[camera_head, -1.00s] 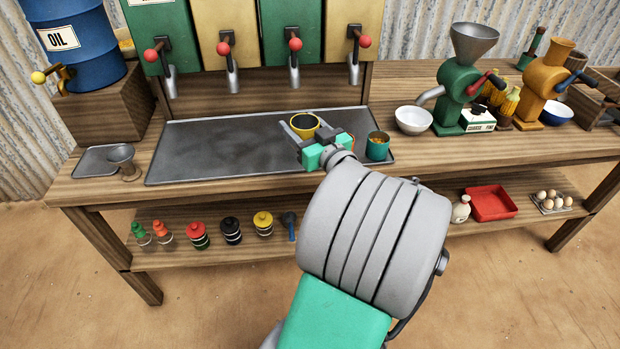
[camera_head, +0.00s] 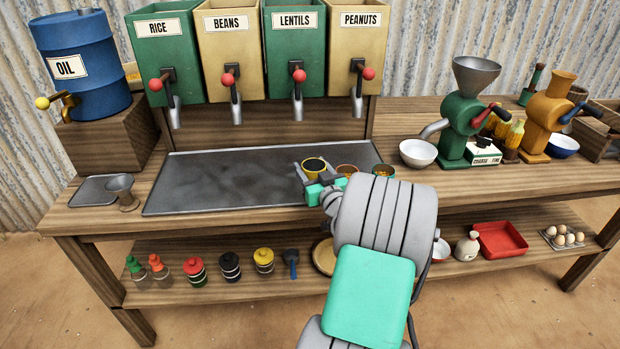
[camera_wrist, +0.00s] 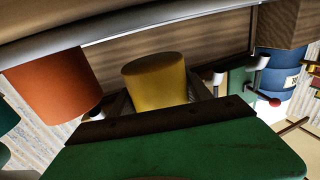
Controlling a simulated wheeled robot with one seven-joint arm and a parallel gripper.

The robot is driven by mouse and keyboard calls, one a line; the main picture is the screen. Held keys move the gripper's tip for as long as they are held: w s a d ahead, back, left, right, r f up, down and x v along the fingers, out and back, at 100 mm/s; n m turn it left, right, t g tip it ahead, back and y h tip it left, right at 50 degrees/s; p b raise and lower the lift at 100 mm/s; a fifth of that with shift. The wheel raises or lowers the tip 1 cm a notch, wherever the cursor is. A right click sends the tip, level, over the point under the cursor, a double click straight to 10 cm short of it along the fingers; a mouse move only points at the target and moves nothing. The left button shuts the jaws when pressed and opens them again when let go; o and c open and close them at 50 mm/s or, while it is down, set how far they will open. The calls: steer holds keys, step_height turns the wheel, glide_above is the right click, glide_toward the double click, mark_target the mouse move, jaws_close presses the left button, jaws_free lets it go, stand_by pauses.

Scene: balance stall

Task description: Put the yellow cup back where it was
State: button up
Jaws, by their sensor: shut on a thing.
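The yellow cup (camera_head: 313,164) is dark inside and upright at the right part of the metal tray (camera_head: 225,183). My gripper (camera_head: 313,170) is shut on it, a finger on either side. The wrist view also shows the yellow cup (camera_wrist: 155,82) between the fingers. I cannot tell if its base touches the tray. An orange cup (camera_head: 347,168) stands just right of it, partly hidden by my arm; it also shows in the wrist view (camera_wrist: 52,85). A teal cup (camera_head: 384,170) with orange-brown contents is further right, its lower part hidden.
Dispensers for rice, beans, lentils (camera_head: 296,45) and peanuts hang behind the tray, their spouts above its back. A white bowl (camera_head: 418,154) and green grinder (camera_head: 461,115) stand right. The tray's left and middle are clear.

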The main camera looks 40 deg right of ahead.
mark_target(310, 177)
steer(key=shift+w+f+b, duration=0.2)
steer(key=shift+f+b, duration=0.4)
steer(key=shift+f, duration=1.4)
steer(key=o, duration=1.5)
steer(key=shift+r, duration=0.1)
steer(key=shift+r+p, duration=0.15)
steer(key=shift+p, duration=0.15)
steer(key=b+v, duration=0.1)
steer(key=v, duration=1.1)
